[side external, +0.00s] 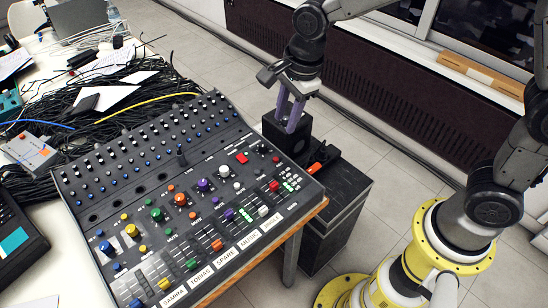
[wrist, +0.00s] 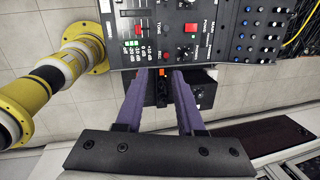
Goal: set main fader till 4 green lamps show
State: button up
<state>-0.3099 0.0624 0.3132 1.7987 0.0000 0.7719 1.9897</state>
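The dark mixing console (side external: 110,200) lies on the table. A red fader cap (side external: 274,186), likely the main fader, sits near its right end, beside a short column of small lit green lamps (side external: 290,184); their exact count is too small to tell. In the wrist view the red cap (wrist: 137,28) and the green lamps (wrist: 131,43) show near the console's edge. My gripper (side external: 289,118) hangs with its purple fingers down, beyond the console's right edge and apart from the red cap.
A red square button (side external: 241,158) and several coloured knobs and fader caps crowd the panel. A black cabinet (side external: 345,190) with an orange-red item (side external: 315,167) stands beside the table, near my gripper. Cables (side external: 150,90) heap behind the console. Open tiled floor lies to the right.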

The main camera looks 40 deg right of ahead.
jog(key=n+g, duration=0.1)
jog(key=g, duration=0.1)
send_over(274, 184)
jog(key=shift+h, duration=0.3)
notch_tip(274, 184, down, 10)
jog(key=shift+r, duration=0.25)
notch_tip(274, 184, down, 8)
jog(key=shift+r, duration=0.3)
grip_shut()
